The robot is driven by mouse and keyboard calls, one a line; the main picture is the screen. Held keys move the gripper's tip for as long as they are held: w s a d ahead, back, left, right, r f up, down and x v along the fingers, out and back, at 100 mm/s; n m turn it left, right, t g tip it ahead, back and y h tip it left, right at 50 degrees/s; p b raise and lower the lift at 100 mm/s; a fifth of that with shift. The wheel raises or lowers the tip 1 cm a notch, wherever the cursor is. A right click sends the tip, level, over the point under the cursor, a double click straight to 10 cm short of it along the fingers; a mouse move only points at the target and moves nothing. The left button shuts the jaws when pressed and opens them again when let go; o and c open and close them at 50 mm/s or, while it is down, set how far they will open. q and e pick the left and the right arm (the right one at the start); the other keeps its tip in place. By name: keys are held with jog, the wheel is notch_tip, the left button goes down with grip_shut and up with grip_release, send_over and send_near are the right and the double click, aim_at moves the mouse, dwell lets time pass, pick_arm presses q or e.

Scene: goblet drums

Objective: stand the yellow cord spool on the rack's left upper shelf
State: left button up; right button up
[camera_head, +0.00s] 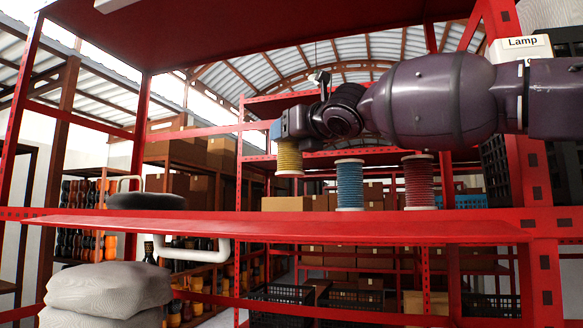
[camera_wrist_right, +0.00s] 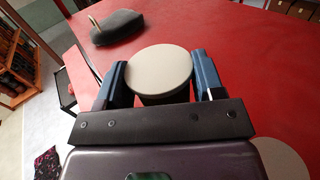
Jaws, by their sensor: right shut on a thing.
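The yellow cord spool (camera_head: 290,158) hangs upright from my right gripper (camera_head: 284,134), clear above the red rack shelf (camera_head: 300,228). In the right wrist view its pale round top (camera_wrist_right: 160,70) sits between the two blue fingers of the right gripper (camera_wrist_right: 160,84). The gripper is shut on it. A blue spool (camera_head: 349,185) and a red spool (camera_head: 418,182) stand on the shelf to its right. My left gripper is in neither view.
A dark rounded object with a pale handle (camera_head: 146,201) lies at the shelf's left end; it also shows in the wrist view (camera_wrist_right: 118,28). Shelf room is clear between it and the blue spool. Grey sacks (camera_head: 108,290) lie below. A box marked Lamp (camera_head: 520,48) is upper right.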

aim_at(297, 166)
jog(key=shift+f, duration=3.45)
jog(key=shift+f, duration=0.15)
jog(key=o, duration=1.1)
jog(key=shift+c, duration=0.2)
jog(key=shift+s+d, duration=0.1)
jog(key=b+v, duration=0.1)
jog(key=v, duration=1)
jog(key=shift+s, duration=0.35)
